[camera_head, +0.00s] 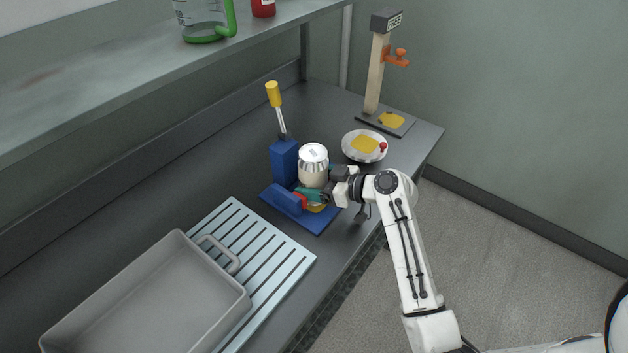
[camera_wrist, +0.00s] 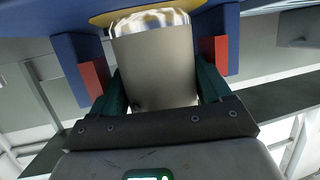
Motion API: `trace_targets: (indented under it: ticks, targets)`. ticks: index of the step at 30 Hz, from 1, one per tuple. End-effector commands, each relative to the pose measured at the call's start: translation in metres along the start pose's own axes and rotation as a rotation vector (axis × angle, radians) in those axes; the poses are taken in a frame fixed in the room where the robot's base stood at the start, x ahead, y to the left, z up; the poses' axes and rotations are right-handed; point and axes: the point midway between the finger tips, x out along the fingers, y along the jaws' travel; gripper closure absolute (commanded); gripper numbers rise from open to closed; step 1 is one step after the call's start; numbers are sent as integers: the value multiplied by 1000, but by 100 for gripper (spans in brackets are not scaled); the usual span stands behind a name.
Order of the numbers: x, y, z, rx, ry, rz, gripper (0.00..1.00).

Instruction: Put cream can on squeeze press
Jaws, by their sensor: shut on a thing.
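The cream can (camera_head: 313,171) is a cream-coloured cylinder with a shiny metal end, upright in the head view. My gripper (camera_head: 313,195) is shut on it; in the wrist view the green fingers flank the can (camera_wrist: 154,65). The squeeze press (camera_head: 284,160) is blue with a yellow-handled lever and a flat blue base (camera_head: 322,224). The can is over the base, in front of the post. A yellow patch (camera_wrist: 125,15) shows by the can's metal end in the wrist view. I cannot tell whether the can touches the base.
Red pads (camera_wrist: 214,55) on blue press parts flank the can closely. A white dish (camera_head: 350,155) with a yellow patch and a stand (camera_head: 374,80) are behind right. A slatted rack (camera_head: 277,262) and grey tray (camera_head: 60,332) are front left. A shelf (camera_head: 110,75) overhangs the bench.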

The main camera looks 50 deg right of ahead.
Motion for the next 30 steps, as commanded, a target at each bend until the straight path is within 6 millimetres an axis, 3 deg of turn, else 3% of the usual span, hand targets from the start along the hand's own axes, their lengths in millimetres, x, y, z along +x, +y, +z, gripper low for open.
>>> trace_targets:
  ticks: [4, 15, 30]
  targets:
    - [0, 0, 1, 0, 0, 0, 12]
    - [-4, 0, -2, 0, 0, 1, 12]
    - [-96, 0, 0, -1, 0, 2, 12]
